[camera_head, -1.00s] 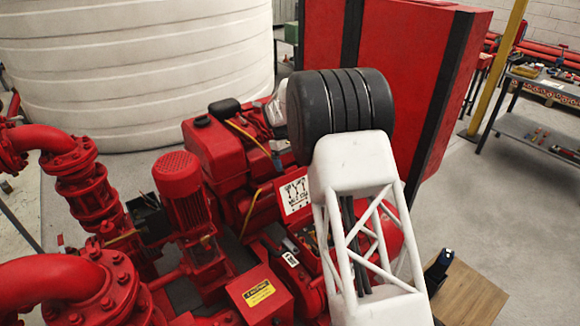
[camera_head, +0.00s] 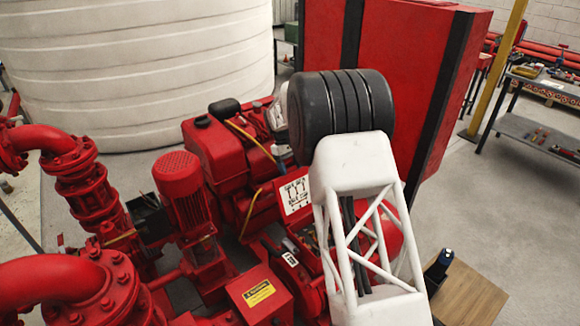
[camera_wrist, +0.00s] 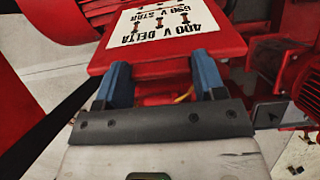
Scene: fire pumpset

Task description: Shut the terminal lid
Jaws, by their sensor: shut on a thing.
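The terminal lid (camera_wrist: 170,50) is a red plate with a white label reading "400 V DELTA, 690 V STAR". In the head view the lid (camera_head: 294,194) stands raised over the open terminal box (camera_head: 312,238), where some wiring shows. My gripper (camera_wrist: 161,62) has its two blue fingers at the lid's near edge in the wrist view, shut on the lid. In the head view my gripper is hidden behind my white arm. The exact contact under the lid's edge is hidden.
A finned red motor (camera_head: 186,195) and red pipework (camera_head: 75,170) stand to the left. A red box with a yellow caution label (camera_head: 258,293) sits in front. A tall red cabinet (camera_head: 415,75) stands behind my arm. The floor at right is mostly clear.

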